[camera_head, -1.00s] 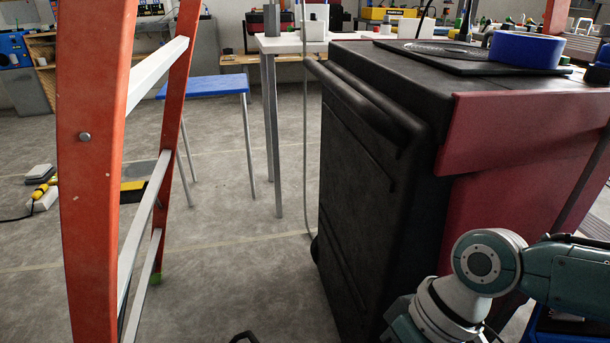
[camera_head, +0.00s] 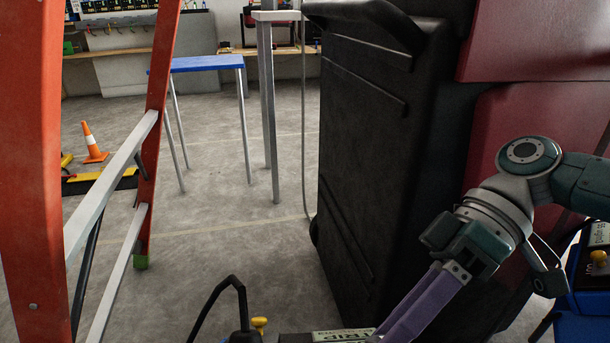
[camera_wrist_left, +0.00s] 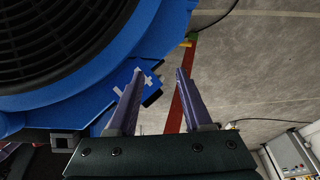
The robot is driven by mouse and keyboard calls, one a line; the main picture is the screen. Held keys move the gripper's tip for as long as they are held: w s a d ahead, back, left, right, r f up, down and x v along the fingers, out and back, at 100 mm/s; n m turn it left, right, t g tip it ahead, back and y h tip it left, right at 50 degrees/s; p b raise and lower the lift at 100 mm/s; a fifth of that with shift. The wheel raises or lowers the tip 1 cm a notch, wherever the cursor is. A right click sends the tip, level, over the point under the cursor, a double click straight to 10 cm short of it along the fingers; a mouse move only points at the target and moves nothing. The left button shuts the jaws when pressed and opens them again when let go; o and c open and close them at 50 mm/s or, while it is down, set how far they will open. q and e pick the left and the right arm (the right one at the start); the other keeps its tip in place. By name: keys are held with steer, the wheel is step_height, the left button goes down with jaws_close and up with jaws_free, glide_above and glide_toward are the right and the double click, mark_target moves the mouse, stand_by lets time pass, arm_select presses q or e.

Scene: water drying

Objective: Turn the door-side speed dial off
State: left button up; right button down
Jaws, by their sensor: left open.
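Two yellow knobs that may be speed dials show in the head view. One yellow knob (camera_head: 260,325) is at the bottom edge, beside a black curved handle and a labelled panel. Another yellow knob (camera_head: 598,258) is on a blue machine (camera_head: 590,300) at the right edge. I cannot tell which is door-side. In the left wrist view my left gripper (camera_wrist_left: 158,85) is open and empty. It is close to a blue fan housing (camera_wrist_left: 175,35) with a black grille; no dial is clear there. My right gripper (camera_head: 395,335) points down at the bottom; its tips are cut off.
An orange ladder (camera_head: 30,170) stands at the left. A large black cabinet (camera_head: 365,170) with dark red panels fills the middle right. A blue-topped stool (camera_head: 205,64) and an orange cone (camera_head: 92,142) are further back. Bare floor lies between ladder and cabinet.

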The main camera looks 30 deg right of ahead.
steer(key=shift+f, duration=0.1)
stand_by(0.3)
steer(key=shift+c, duration=2)
jaws_free()
steer(key=s+v, duration=0.1)
steer(key=v, duration=0.9)
steer(key=shift+w+p, duration=0.45)
steer(key=shift+w, duration=0.05)
